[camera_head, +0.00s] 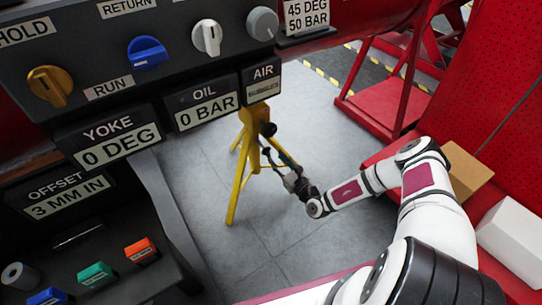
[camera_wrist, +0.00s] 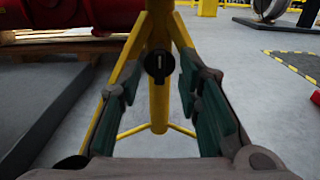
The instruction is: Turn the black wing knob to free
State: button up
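The black wing knob (camera_wrist: 158,65) faces me in the wrist view, on the yellow stand, with a short pale upright mark on its face. In the head view a dark knob-like part (camera_head: 268,129) shows near the top of the yellow stand. My gripper (camera_wrist: 161,82) is open, with one green-padded finger to the left and one to the right of the knob's line. The knob appears beyond the fingertips and a little above them, with nothing held. In the head view my gripper (camera_head: 274,160) is just below the knob. I cannot read any "free" label.
The yellow stand (camera_head: 236,190) has splayed legs on grey floor. A dark control panel (camera_head: 110,95) with several coloured knobs and readouts fills the head view's upper left. A red frame (camera_head: 385,100), cardboard box (camera_head: 465,172) and white box (camera_head: 514,238) are at the right.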

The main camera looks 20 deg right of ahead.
aim_at(269, 151)
jog(key=shift+b+x, duration=0.65)
jog(key=shift+x, duration=1.65)
grip_shut()
